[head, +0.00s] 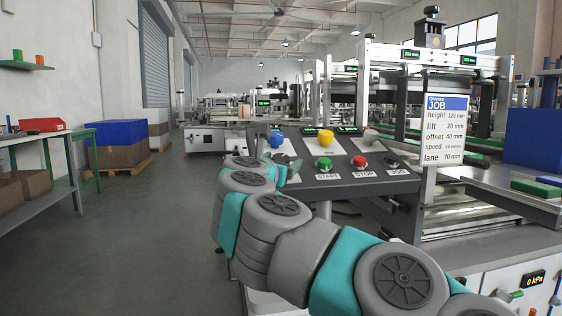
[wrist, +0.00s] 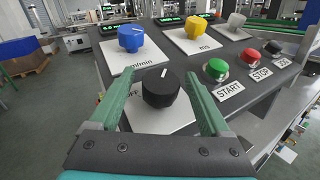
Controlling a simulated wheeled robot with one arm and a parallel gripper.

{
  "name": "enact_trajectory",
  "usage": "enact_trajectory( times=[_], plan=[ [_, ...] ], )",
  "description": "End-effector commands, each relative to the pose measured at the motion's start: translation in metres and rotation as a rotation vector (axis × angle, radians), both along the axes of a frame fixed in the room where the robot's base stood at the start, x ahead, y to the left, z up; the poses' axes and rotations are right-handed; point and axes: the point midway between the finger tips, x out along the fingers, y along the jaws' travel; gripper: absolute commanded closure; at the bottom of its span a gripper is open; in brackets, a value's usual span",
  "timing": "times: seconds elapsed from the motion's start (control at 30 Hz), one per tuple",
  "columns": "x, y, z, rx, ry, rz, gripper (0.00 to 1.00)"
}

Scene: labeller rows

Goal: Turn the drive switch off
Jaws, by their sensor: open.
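The black rotary knob (wrist: 161,88), which I take to be the drive switch, stands on a white plate (wrist: 160,121) at the near left of the control panel. The letters OFF show at its left, partly behind a finger. The knob's white mark points away from me, slightly right, not at OFF. My gripper (wrist: 155,82) is open, with one green finger on each side of the knob; I cannot tell if either touches it. In the head view my gripper (head: 287,165) is over the panel's left end and hides the knob.
A blue knob (wrist: 131,37) and a yellow knob (wrist: 194,26) stand behind on the panel. Green START (wrist: 217,69), red STOP (wrist: 250,57) and black JOG (wrist: 273,48) buttons are to the right. A JOB sheet (head: 445,130) hangs right of the panel.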

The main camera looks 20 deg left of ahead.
Motion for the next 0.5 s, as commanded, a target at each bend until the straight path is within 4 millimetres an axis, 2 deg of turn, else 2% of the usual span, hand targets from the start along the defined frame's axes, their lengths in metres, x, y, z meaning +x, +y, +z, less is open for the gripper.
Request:
enact_trajectory(
  times=[0.1, 0.5],
  plan=[
    [-0.0002, 0.0000, 0.0002, 0.000, 0.000, 0.000, 0.20],
    [-0.0002, -0.0002, 0.0003, 0.001, 0.000, 0.001, 0.65]
  ],
)
